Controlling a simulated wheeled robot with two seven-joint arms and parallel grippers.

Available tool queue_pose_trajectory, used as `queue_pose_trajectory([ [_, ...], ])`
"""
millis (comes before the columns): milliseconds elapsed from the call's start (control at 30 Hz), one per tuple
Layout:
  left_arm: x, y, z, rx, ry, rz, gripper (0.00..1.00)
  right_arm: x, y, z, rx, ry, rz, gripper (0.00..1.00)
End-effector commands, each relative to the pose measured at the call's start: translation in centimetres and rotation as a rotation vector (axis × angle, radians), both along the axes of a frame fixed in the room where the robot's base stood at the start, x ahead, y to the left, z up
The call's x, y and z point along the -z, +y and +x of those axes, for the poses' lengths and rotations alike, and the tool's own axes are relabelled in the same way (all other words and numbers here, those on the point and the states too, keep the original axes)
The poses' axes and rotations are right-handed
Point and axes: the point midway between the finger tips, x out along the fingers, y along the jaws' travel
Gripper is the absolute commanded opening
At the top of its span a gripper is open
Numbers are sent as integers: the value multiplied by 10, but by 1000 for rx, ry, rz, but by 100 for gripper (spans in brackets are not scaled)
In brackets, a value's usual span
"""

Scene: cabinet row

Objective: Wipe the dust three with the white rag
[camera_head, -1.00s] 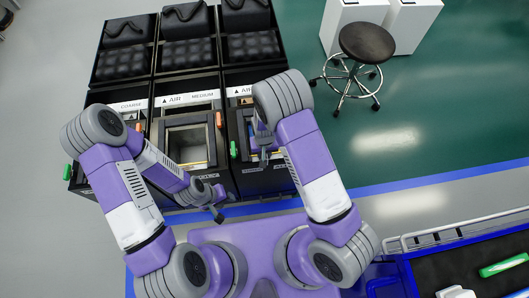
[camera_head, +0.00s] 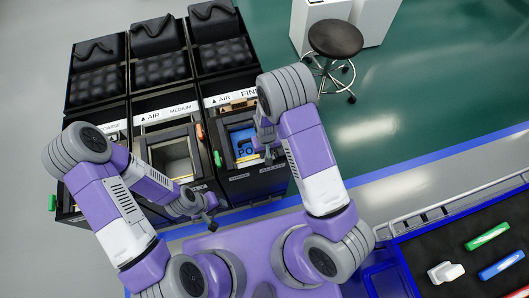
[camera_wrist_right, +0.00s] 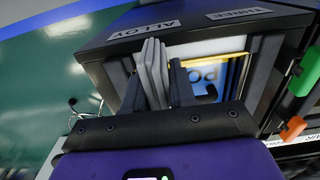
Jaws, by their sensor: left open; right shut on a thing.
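My right gripper (camera_wrist_right: 153,90) is shut on a pale grey folded piece (camera_wrist_right: 153,65), which looks like the white rag in shade. It is over the front of the open compartment marked THREE (camera_wrist_right: 238,13). Inside lies a blue panel (camera_wrist_right: 207,78) with pale letters and a yellow edge; it also shows in the head view (camera_head: 243,143). Whether the rag touches the panel cannot be told. I cannot make out dust. In the head view my right gripper (camera_head: 268,150) is partly hidden by its arm. My left gripper (camera_head: 208,217) is open and empty before the middle cabinet.
The middle cabinet (camera_head: 165,125) has an open square compartment. An orange handle (camera_head: 200,131) and green handles (camera_head: 218,158) stick out beside the openings. A stool (camera_head: 336,38) stands behind at right. A blue-edged tray (camera_head: 420,232) with colored items is at lower right.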

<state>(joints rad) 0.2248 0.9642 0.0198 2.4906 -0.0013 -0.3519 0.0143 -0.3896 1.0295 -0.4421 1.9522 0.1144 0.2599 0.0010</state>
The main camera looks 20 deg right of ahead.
Motion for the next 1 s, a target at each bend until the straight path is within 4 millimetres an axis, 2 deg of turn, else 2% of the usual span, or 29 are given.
queue_pose_trajectory([
  [33,-7,0,0,0,0,0,43,-8,0,0,0,-1,0,0],
  [500,-39,0,0,0,0,0,43,-49,0,0,-1,-1,0,0],
  [1000,-41,0,0,0,0,0,43,-52,0,0,0,-1,0,0],
])
